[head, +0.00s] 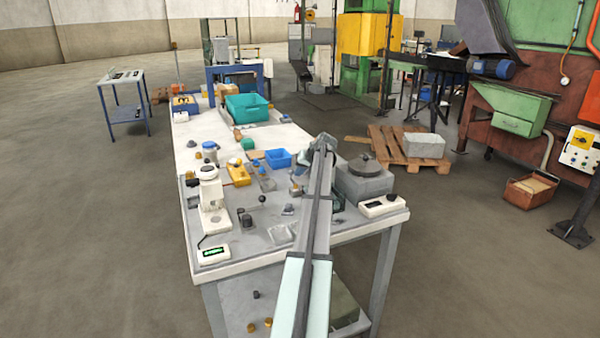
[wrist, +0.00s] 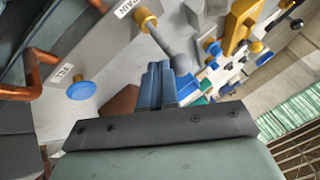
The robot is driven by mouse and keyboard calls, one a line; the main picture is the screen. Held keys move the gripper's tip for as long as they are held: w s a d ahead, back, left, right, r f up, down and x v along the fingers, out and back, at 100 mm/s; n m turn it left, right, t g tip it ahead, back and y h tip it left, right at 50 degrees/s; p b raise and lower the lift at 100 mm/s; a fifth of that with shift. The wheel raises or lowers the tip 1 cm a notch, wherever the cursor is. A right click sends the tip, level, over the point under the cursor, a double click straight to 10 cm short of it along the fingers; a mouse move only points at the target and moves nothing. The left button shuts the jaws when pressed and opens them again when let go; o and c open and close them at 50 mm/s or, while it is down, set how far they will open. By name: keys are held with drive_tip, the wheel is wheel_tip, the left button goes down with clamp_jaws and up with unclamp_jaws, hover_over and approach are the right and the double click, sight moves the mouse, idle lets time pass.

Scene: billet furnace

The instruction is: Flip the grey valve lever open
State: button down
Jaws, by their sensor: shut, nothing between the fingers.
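In the wrist view, a grey lever (wrist: 166,42) runs from a yellow-orange hub (wrist: 147,20) on a light grey panel (wrist: 103,45) down toward my gripper. My gripper (wrist: 160,72) is shut and empty. Its fingertips are close to the lever's rounded grey end (wrist: 181,64); I cannot tell whether they touch. In the head view, my arm reaches over the workbench and covers the area around the gripper. The lever cannot be made out there.
The panel carries a blue knob (wrist: 81,90) near a copper pipe (wrist: 38,72). On the workbench (head: 270,236) stand a teal bin (head: 246,109), a blue tray (head: 278,158), a microscope-like device (head: 210,195) and a grey box (head: 364,183) right of my arm.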

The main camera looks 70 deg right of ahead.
sight(290, 171)
drive_tip(key=shift+w+d+n+y, duration=0.1)
drive_tip(key=shift+w+n+y, duration=0.1)
drive_tip(key=shift+n+y, duration=0.35)
drive_tip(key=shift+w+d+n+y, duration=0.1)
drive_tip(key=shift+w+n+y, duration=0.15)
drive_tip(key=shift+n, duration=0.5)
drive_tip(key=n+y, duration=0.2)
drive_tip(key=shift+w+a+n+t, duration=0.1)
drive_tip(key=shift+w+n+t, duration=0.2)
drive_tip(key=shift+w+n, duration=0.1)
drive_tip(key=shift+w+a, duration=0.8)
drive_tip(key=shift+a, duration=0.15)
drive_tip(key=shift+w+a, duration=0.1)
drive_tip(key=shift+a, duration=0.05)
drive_tip(key=s+d+r, duration=0.3)
drive_tip(key=s+r, duration=0.2)
drive_tip(key=r, duration=0.2)
drive_tip(key=shift+s+d+r, duration=0.15)
drive_tip(key=shift+d+r, duration=0.15)
drive_tip(key=shift+d, duration=0.1)
idle(0.6)
